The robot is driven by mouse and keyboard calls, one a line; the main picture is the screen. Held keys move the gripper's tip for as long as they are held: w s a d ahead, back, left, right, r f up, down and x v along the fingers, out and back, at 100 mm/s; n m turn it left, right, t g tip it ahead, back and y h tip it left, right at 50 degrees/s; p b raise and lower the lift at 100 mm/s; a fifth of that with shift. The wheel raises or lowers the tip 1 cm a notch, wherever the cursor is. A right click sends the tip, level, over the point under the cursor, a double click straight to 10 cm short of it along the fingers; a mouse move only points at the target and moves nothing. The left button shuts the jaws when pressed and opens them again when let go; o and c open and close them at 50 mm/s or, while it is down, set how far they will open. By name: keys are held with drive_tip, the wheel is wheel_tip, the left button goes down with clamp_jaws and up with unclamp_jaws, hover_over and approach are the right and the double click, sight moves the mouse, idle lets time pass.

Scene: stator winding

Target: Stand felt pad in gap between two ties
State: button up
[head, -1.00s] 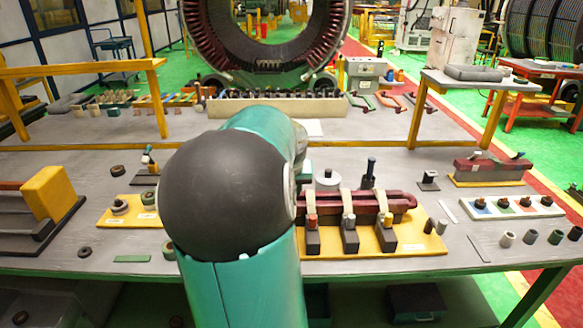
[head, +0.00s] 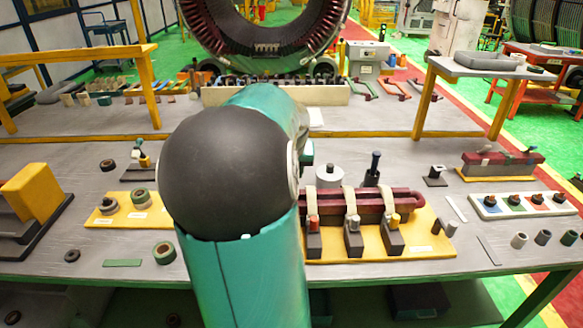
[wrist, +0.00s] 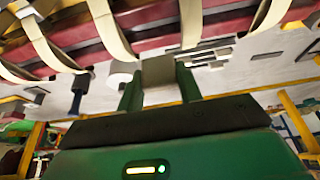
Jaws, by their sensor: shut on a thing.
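My gripper (wrist: 158,88) shows in the wrist view with its two green fingers shut on a small grey-beige felt pad (wrist: 158,70). The pad's far edge is close to the dark-red coil (wrist: 150,40); I cannot tell whether they touch. Cream ties loop around the coil. One tie (wrist: 108,28) is left of the pad and another tie (wrist: 191,25) is right of it. In the head view the coil (head: 375,203) lies on a yellow board (head: 430,245) with three ties, including a middle tie (head: 349,200). My arm hides the gripper and pad there.
Dark blocks with coloured tops (head: 353,238) stand along the coil's front. A white round container (head: 329,176) and a dark upright tool (head: 373,168) stand behind it. A white tray (head: 515,206) is to the right.

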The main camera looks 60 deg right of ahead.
drive_tip(key=shift+s+f, duration=0.2)
drive_tip(key=shift+s, duration=0.1)
drive_tip(key=shift+w+d+f, duration=0.1)
drive_tip(key=shift+f, duration=0.2)
drive_tip(key=shift+w+f, duration=0.1)
drive_tip(key=shift+f, duration=0.15)
drive_tip(key=shift+s+f, duration=0.2)
drive_tip(key=shift+f, duration=0.2)
drive_tip(key=shift+w+f, duration=0.1)
drive_tip(key=shift+f, duration=1.95)
